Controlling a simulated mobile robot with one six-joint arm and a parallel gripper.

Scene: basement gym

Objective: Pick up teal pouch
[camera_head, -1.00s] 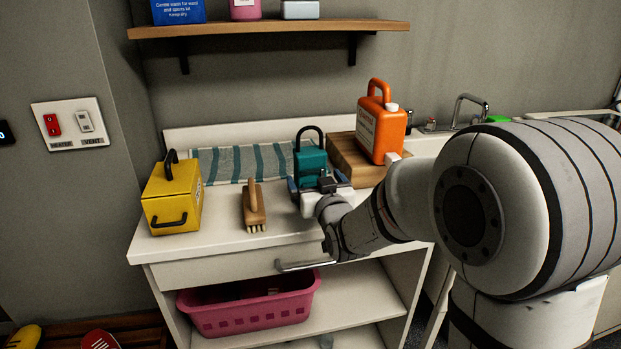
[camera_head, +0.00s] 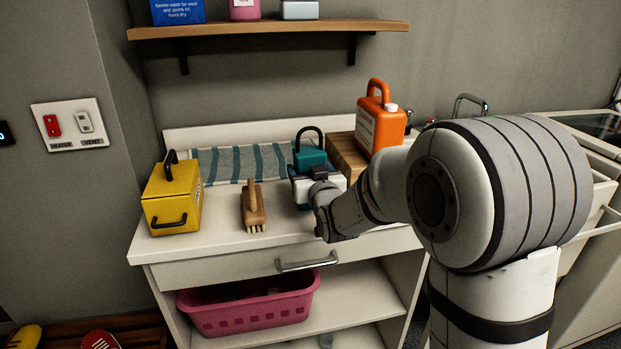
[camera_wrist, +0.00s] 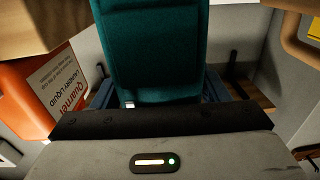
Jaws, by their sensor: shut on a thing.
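The teal pouch (camera_head: 309,158) has a dark loop handle and stands upright over the counter in the head view. My gripper (camera_head: 313,181) is at its lower front, shut on it. In the wrist view the pouch (camera_wrist: 152,50) fills the top middle, with blue finger parts at its left and right sides. My gripper hides its lower part in the head view. I cannot tell whether its base touches the counter.
A wooden brush (camera_head: 253,206) and a yellow box (camera_head: 172,200) stand to the left. An orange jug (camera_head: 381,125) stands on a wooden block (camera_head: 346,156) to the right. A striped towel (camera_head: 225,166) lies behind. A shelf (camera_head: 270,28) hangs above.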

